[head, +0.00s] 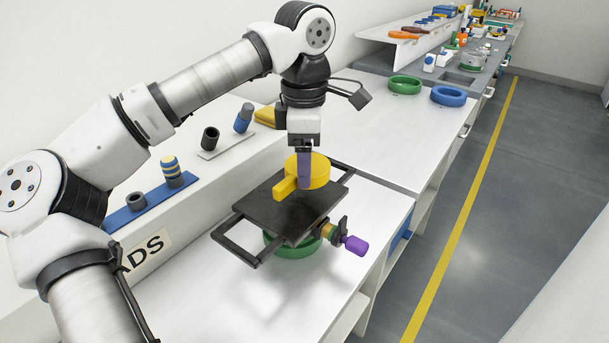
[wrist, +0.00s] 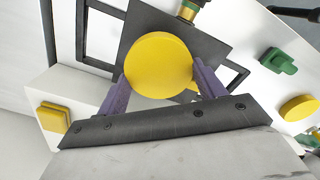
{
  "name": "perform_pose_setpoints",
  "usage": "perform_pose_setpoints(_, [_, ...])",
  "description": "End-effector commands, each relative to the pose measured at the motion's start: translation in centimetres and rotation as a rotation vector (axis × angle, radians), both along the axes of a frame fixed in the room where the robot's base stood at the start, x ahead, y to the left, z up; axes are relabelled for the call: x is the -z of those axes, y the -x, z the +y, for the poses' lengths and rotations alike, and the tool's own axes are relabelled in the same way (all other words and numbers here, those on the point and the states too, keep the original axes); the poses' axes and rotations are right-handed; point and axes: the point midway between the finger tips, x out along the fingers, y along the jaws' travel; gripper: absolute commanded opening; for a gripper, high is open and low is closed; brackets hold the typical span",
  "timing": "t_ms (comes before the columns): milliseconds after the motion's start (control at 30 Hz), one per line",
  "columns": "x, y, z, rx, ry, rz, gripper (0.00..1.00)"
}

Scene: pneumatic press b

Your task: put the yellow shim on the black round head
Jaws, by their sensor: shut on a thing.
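The yellow shim (head: 318,172) is a thick round disc, with a short yellow bar sticking out toward the front left. My gripper (head: 304,172) points down and is shut on it. In the wrist view the purple fingers stand on both sides of the disc (wrist: 158,65). The shim is over the far part of a black square plate (head: 285,212); I cannot tell whether it touches. I cannot pick out a black round head for sure; a dark cylinder (head: 210,137) stands on the ledge at the left, and the area under the shim is hidden.
The plate has black side rails, a green round base (head: 292,249) below, and a purple-ended knob (head: 355,245) at the front right. Green (head: 405,85) and blue (head: 449,96) rings lie on the bench behind. Yellow pads (head: 268,117) lie behind left. White bench is clear at right.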

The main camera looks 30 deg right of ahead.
Motion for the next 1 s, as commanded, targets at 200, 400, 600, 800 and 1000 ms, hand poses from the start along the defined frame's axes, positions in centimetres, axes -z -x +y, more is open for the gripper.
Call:
perform_pose_setpoints(200, [3.0,0.0,0.0,0.000,-0.001,0.002,0.43])
perform_pose_setpoints(400, [4.0,0.0,0.0,0.001,0.000,0.000,0.43])
perform_pose_setpoints(600, [4.3,0.0,0.0,0.000,0.000,0.000,0.43])
perform_pose_setpoints(800, [4.3,0.0,0.0,0.000,-0.001,0.001,0.87])
perform_pose_setpoints(1000, [4.3,0.0,0.0,0.000,-0.001,0.001,0.90])
